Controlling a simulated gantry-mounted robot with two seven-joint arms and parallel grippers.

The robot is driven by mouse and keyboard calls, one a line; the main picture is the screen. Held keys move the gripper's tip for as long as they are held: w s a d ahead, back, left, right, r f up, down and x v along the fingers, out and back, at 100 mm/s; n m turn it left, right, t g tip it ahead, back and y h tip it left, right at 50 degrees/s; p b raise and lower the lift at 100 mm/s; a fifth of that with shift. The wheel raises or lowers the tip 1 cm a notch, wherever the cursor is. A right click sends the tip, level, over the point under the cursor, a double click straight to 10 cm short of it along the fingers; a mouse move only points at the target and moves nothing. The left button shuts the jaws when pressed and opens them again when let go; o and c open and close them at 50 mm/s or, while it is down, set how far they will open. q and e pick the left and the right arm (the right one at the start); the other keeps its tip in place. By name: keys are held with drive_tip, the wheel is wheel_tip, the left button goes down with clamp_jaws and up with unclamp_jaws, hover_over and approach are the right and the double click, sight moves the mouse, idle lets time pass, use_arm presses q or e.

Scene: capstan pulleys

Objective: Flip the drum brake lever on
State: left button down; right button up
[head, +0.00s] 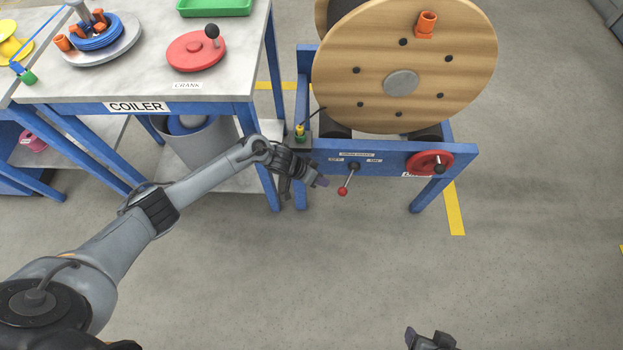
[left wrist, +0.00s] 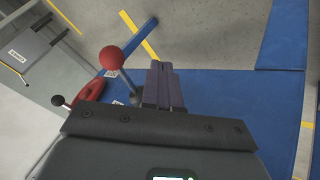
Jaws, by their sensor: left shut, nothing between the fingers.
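The drum brake lever (head: 348,179) is a thin rod with a red ball knob, on the front of the blue drum stand (head: 390,155). In the head view it slants down and a little to the left from its pivot, below small white labels. In the left wrist view the red knob (left wrist: 111,58) is close, just left of the fingers. My left gripper (head: 322,181) is shut and empty, just left of the lever, with a small gap seen between them. The fingers also show in the left wrist view (left wrist: 162,85). My right gripper (head: 430,340) shows only partly at the bottom edge.
A large wooden drum (head: 450,60) stands on the blue frame. A red crank disc (head: 428,163) with a black knob is right of the lever. The coiler table (head: 140,75) stands at the left, with a grey bin (head: 200,145) beneath. The floor in front is clear.

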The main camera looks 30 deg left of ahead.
sight(347, 181)
use_arm(q)
drive_tip(key=shift+s+d+r+b, duration=0.1)
drive_tip(key=shift+d+r+b, duration=0.15)
drive_tip(key=shift+d, duration=0.6)
drive_tip(key=shift+s+d+r+b, duration=0.1)
drive_tip(key=shift+d+r+b, duration=0.15)
drive_tip(key=shift+d, duration=0.55)
use_arm(e)
drive_tip(key=shift+f, duration=0.6)
drive_tip(key=shift+r, duration=0.1)
